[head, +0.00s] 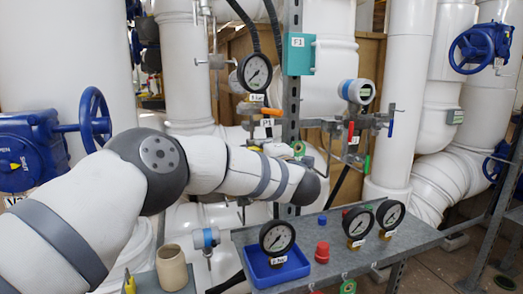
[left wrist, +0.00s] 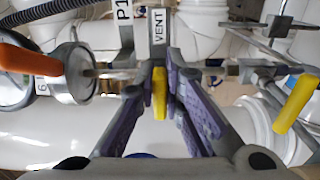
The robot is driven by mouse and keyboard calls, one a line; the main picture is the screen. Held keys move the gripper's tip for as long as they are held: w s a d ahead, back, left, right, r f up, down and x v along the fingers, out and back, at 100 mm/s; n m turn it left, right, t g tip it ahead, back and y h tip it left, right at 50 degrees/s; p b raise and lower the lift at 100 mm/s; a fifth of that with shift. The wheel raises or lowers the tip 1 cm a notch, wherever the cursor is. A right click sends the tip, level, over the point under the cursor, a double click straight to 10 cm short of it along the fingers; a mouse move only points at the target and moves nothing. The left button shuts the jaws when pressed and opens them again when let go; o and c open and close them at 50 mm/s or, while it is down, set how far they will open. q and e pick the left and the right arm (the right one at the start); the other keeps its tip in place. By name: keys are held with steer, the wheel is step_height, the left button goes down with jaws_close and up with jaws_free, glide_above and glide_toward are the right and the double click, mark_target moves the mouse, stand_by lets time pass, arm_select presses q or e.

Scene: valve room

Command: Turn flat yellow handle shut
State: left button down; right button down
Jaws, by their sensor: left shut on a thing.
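The flat yellow handle (left wrist: 160,92) sits below a VENT label in the left wrist view, seen nearly edge-on. My left gripper (left wrist: 161,78) has its two purple fingers on either side of it and is shut on it. The handle's near end shows between the fingers; the valve body behind is mostly hidden. In the head view my left arm reaches across to the pipework by the grey post, and its wrist hides the fingers and this handle. My right gripper is in neither view.
In the left wrist view another yellow handle (left wrist: 295,103) is at right and an orange handle (left wrist: 25,58) at left, by a gauge. Below my forearm, a grey shelf (head: 328,262) holds gauges, a blue tray (head: 292,270) and a red cap (head: 322,252). White pipes stand close behind.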

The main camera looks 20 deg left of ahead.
arm_select(q)
steer(key=c, duration=1.7)
jaws_free()
steer(key=shift+a, duration=0.1)
steer(key=v, duration=1.2)
steer(key=shift+f, duration=0.1)
